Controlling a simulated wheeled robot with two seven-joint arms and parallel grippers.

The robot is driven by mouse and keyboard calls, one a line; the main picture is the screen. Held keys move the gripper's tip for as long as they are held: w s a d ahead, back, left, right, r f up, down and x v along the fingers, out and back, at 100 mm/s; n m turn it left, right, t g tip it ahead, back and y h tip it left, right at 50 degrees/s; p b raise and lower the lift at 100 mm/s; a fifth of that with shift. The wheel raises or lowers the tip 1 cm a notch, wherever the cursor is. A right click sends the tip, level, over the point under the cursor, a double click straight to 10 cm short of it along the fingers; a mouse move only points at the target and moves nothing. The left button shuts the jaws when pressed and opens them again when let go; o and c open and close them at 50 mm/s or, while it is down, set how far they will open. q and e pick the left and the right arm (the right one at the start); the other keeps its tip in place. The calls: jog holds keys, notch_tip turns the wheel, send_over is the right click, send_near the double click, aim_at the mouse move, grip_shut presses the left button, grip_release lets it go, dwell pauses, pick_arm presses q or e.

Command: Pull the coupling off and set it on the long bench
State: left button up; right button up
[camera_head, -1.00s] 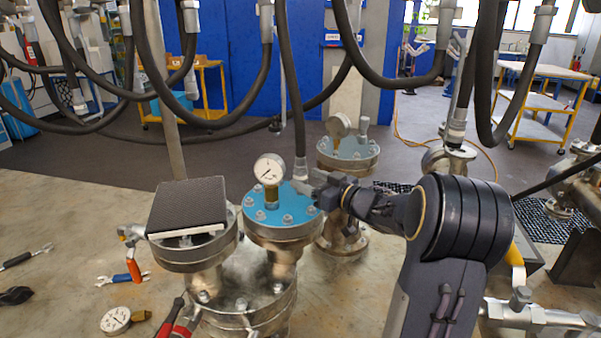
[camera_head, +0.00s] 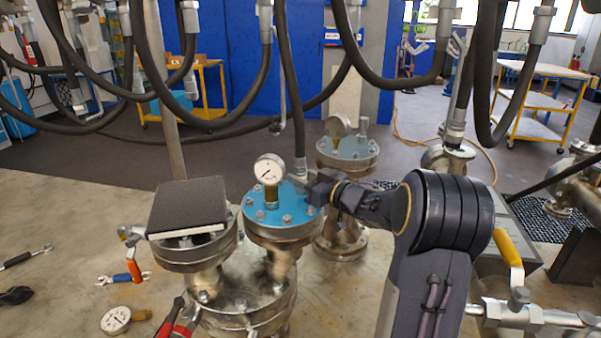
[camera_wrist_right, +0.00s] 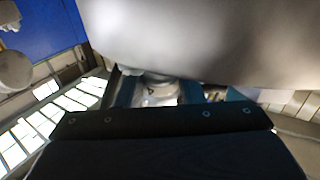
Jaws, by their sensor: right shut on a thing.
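The coupling (camera_head: 300,170) is the grey metal end of a dark hose that hangs from above. It is upright at the back right of the blue-topped flanged vessel (camera_head: 270,222). My right gripper (camera_head: 311,187) reaches in from the right and is shut on the coupling, low beside the blue lid. In the right wrist view a pale round piece, seemingly the coupling (camera_wrist_right: 158,92), sits between the fingers. I cannot tell whether the coupling is still seated on the vessel. My left gripper is out of view. I cannot make out the long bench with certainty.
A pressure gauge (camera_head: 269,170) stands on the blue lid, just left of the coupling. A dark ribbed pad (camera_head: 188,204) covers the neighbouring flange. Another blue-topped vessel (camera_head: 347,150) stands behind. Several hoses hang across the top. Tools and a loose gauge (camera_head: 116,320) lie at lower left.

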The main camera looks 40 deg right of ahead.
aim_at(304, 159)
grip_shut()
jog(key=shift+r, duration=0.1)
jog(key=shift+r, duration=0.2)
jog(key=shift+r+p, duration=2.4)
jog(key=shift+p, duration=0.05)
